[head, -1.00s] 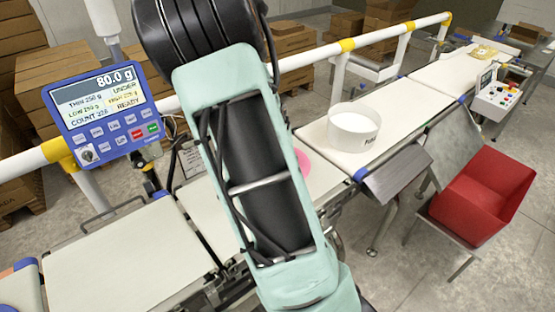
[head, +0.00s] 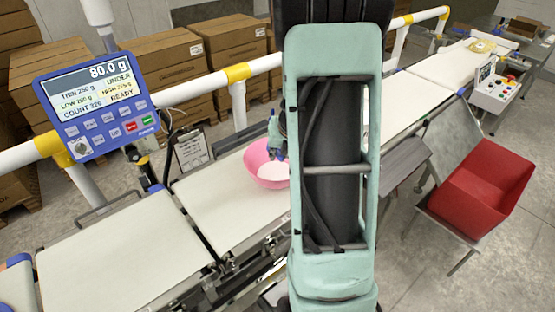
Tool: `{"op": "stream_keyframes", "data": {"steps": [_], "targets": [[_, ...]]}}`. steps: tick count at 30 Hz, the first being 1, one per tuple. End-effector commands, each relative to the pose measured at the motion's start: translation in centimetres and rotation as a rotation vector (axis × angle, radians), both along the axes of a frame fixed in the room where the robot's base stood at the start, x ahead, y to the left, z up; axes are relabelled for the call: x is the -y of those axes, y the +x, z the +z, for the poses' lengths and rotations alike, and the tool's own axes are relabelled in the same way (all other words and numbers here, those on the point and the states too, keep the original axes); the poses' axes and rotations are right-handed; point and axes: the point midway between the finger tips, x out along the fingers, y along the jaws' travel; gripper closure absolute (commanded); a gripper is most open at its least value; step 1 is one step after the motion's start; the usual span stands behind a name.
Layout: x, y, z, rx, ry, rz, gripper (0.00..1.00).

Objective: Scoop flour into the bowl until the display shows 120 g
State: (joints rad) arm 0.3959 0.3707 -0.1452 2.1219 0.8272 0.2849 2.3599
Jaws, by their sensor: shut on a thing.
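The display (head: 95,100) at the left reads 80.0 g, with UNDER and READY beside it. The pink bowl (head: 254,161) stands upright on the belt, its right side hidden behind my arm. White flour (head: 271,171) shows inside it. My gripper (head: 280,150) is small and partly hidden at the arm's left edge, over the bowl. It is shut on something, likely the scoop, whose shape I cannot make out. The white flour tub is hidden behind my arm.
The belt (head: 120,255) is clear at the left. A white rail (head: 190,90) runs behind it, with cardboard boxes beyond. A clipboard (head: 192,150) stands behind the bowl. A red bin (head: 482,190) and a control box (head: 497,93) are at the right.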

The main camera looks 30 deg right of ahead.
Motion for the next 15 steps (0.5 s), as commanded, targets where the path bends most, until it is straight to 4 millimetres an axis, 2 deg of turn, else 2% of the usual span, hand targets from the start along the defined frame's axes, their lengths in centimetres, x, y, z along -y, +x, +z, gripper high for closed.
{"op": "stream_keyframes", "data": {"steps": [15], "targets": [[0.5, -0.21, -0.53, 0.082, 0.121, -0.001, 1.0]]}}
